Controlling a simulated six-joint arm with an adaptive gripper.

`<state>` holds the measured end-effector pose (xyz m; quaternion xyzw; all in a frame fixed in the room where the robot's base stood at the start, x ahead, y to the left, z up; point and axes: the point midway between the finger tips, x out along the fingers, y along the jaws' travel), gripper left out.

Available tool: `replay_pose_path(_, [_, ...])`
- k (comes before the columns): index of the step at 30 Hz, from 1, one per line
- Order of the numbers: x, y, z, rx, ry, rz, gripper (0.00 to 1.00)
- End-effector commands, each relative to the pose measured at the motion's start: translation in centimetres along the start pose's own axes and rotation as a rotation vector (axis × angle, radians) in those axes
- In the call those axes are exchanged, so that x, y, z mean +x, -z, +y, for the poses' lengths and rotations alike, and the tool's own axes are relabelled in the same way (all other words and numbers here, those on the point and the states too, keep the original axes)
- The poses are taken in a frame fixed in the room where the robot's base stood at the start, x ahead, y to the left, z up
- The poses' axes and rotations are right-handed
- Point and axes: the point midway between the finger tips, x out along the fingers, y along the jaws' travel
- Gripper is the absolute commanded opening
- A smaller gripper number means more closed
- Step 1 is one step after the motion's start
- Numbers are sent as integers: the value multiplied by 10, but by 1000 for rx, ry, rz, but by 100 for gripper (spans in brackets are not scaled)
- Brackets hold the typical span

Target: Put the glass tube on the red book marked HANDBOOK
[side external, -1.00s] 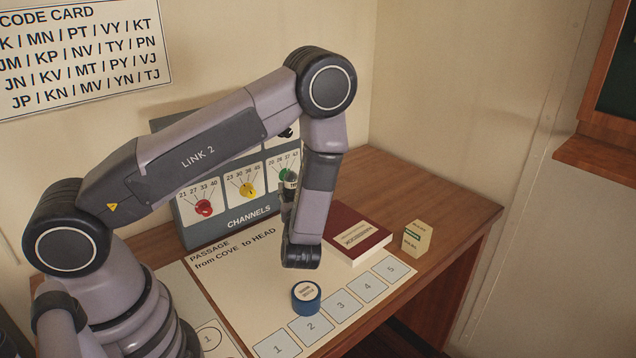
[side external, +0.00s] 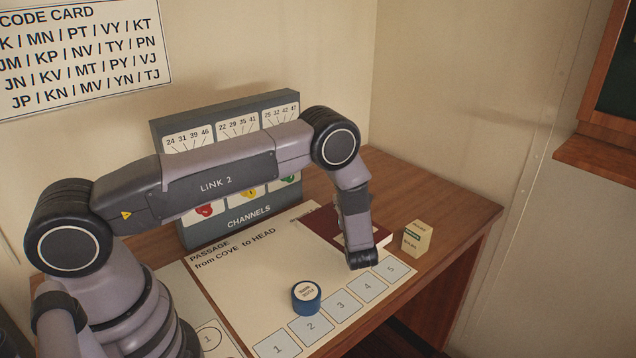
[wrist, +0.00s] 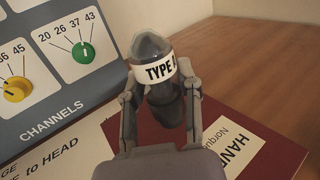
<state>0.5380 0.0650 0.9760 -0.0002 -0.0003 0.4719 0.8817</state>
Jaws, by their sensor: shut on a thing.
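The glass tube (wrist: 150,45) has a domed clear end and a white band reading TYPE. My gripper (wrist: 161,82) is shut on it, with one finger on each side. In the side view the red book (side external: 319,224) lies at the back of the chart, partly covered by my forearm and wrist. The tube and fingers are hidden there. I cannot tell whether the tube touches the book.
A grey CHANNELS panel (side external: 249,224) with coloured knobs stands behind the chart (side external: 234,280). A blue round container (side external: 306,298) sits near the numbered squares. A small pale box (side external: 417,239) stands right of the book. Bare desk lies behind the book.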

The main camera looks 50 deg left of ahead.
Motion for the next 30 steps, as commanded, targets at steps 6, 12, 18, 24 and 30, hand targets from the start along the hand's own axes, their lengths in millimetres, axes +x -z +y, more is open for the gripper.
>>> replay_pose_path(6, [2, 30, -2, 1, -1, 0, 0])
replay_pose_path(12, [2, 34, -2, -1, -1, -1, 0])
replay_pose_path(18, [2, 36, -2, 0, -1, 0, 0])
replay_pose_path(24, [2, 36, -2, 0, -1, 0, 55])
replay_pose_path(30, [2, 36, -2, 0, -1, 0, 59])
